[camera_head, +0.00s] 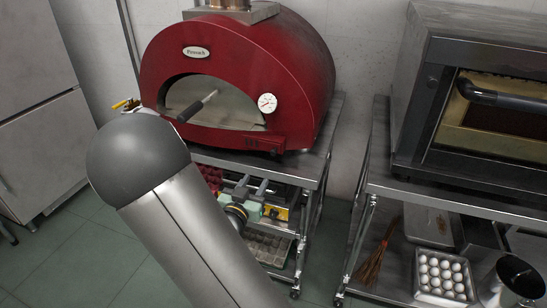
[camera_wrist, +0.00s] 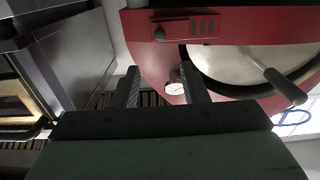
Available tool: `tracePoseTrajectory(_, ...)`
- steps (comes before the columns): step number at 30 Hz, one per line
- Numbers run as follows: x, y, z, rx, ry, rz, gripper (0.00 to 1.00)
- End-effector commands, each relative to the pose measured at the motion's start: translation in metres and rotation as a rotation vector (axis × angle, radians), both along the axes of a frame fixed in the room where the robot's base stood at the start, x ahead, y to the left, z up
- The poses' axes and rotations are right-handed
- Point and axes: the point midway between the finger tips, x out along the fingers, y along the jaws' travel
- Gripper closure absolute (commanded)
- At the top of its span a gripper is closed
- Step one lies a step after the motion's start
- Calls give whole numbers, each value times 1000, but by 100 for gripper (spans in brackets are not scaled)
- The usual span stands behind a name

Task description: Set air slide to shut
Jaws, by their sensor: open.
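The air slide is a small red plate on the front of the red oven (camera_head: 240,60), below the right side of its arched mouth. The slide (camera_head: 264,143) has a row of dark slots. In the wrist view, where the oven appears upside down, the slide (camera_wrist: 190,28) shows a dark knob (camera_wrist: 159,33) at the left of the slots. My gripper (camera_head: 254,181) is below and in front of the slide. In the wrist view my gripper (camera_wrist: 161,75) is open and empty, its fingers apart and not touching the slide.
A round dial (camera_head: 267,103) sits right of the mouth. A door handle (camera_head: 196,106) sticks out at the mouth. The second oven (camera_head: 480,100) stands right on its steel stand. A tray of eggs (camera_head: 442,277) is on a lower shelf. Green floor lies between the stands.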

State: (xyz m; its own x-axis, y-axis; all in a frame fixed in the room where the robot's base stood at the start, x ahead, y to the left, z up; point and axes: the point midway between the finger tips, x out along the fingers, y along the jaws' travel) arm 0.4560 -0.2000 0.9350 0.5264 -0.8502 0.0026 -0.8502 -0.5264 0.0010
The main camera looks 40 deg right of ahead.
Motion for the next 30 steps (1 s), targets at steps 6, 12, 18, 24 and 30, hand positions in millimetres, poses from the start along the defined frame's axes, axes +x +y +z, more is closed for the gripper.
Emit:
tracePoseTrajectory(6, 26, -43, 1, -1, 1, -2, 60)
tracePoseTrajectory(12, 48, -79, 1, 0, 0, -2, 60)
tracePoseTrajectory(18, 65, -105, 1, 1, 1, 0, 60)
tracePoseTrajectory(24, 72, -115, 0, 2, 0, 1, 60)
tracePoseTrajectory(30, 72, -116, 0, 3, 1, 2, 60)
